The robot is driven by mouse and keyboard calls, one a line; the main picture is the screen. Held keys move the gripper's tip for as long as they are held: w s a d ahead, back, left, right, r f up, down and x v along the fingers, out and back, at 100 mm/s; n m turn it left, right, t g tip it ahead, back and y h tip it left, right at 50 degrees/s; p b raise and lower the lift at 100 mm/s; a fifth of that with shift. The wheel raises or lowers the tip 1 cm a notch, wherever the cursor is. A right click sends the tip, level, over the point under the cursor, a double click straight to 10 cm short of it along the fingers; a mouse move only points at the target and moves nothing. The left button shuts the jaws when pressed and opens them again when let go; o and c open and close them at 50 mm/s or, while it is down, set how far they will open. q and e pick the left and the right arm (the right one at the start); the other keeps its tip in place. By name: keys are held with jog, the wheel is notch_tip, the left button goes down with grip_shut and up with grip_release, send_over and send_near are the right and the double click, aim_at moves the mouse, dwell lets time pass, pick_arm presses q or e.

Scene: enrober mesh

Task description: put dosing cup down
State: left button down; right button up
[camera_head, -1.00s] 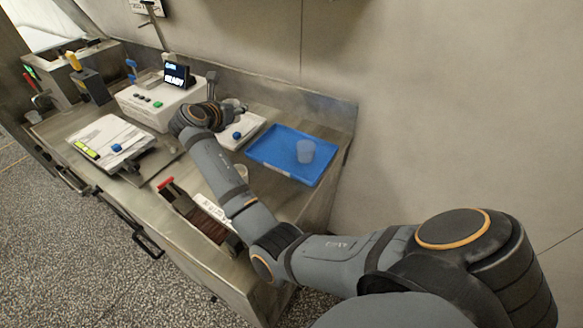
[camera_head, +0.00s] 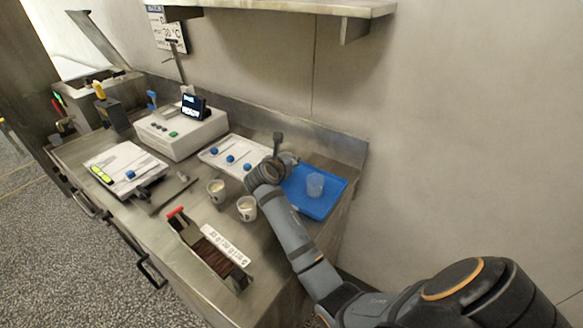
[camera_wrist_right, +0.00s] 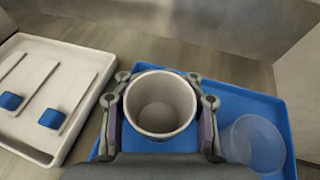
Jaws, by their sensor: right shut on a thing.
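My right gripper (camera_head: 283,158) is at the far left edge of the blue tray (camera_head: 327,207). In the right wrist view its two fingers (camera_wrist_right: 160,118) are shut on the dosing cup (camera_wrist_right: 160,132), a pale round cup that looks empty inside and stands upright. Blue tray surface (camera_wrist_right: 235,98) shows around the cup. I cannot tell whether the cup's base touches the tray. In the head view the held cup is mostly hidden by the gripper. My left gripper is not in view.
A translucent cup (camera_head: 315,184) stands on the tray, right of the held cup (camera_wrist_right: 254,143). A white tray (camera_head: 211,156) with blue-ended sticks lies to the left. Two filled cups (camera_head: 216,190) (camera_head: 247,208) stand in front. A shelf (camera_head: 290,10) hangs above.

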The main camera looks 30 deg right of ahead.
jog(key=shift+s+d+f, duration=0.15)
jog(key=shift+d+f, duration=0.05)
jog(key=shift+f, duration=0.05)
jog(key=f, duration=0.2)
jog(key=shift+s+d+f, duration=0.15)
jog(key=shift+d+f, duration=0.05)
jog(key=shift+f, duration=0.55)
jog(key=o, duration=1.3)
jog(key=shift+f, duration=0.15)
